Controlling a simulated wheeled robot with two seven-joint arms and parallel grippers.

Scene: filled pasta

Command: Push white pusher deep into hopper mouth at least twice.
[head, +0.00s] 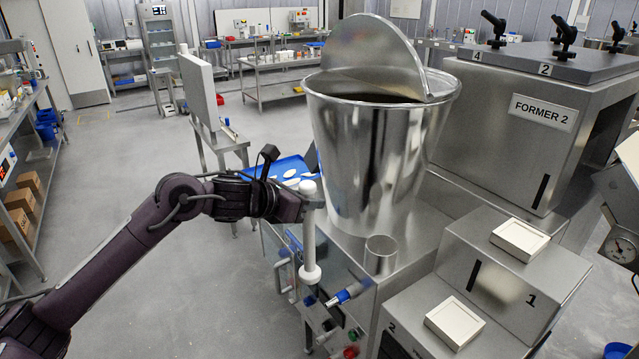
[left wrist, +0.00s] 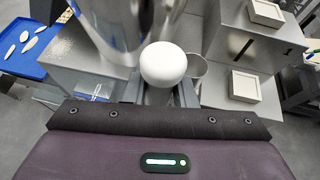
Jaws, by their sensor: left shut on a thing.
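The white pusher (head: 309,238) hangs upright in my left gripper (head: 308,196), its wide foot pointing down. It is in front of and left of the large steel hopper (head: 365,165), outside it and above the floor. In the left wrist view the pusher's round white top (left wrist: 165,64) shows between the fingers of my left gripper (left wrist: 160,92), which is shut on it. A small open steel cylinder (head: 380,256) stands on the machine top, right of the pusher; I cannot tell whether it is the hopper mouth. It also shows in the left wrist view (left wrist: 198,70). My right gripper is not in view.
The big hopper has a raised round lid (head: 372,50). A blue tray (head: 285,170) with pale pieces lies behind my gripper. A blue-tipped fitting (head: 345,293) juts from the machine front. Steel boxes with white blocks (head: 520,240) stand right. Open floor lies left.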

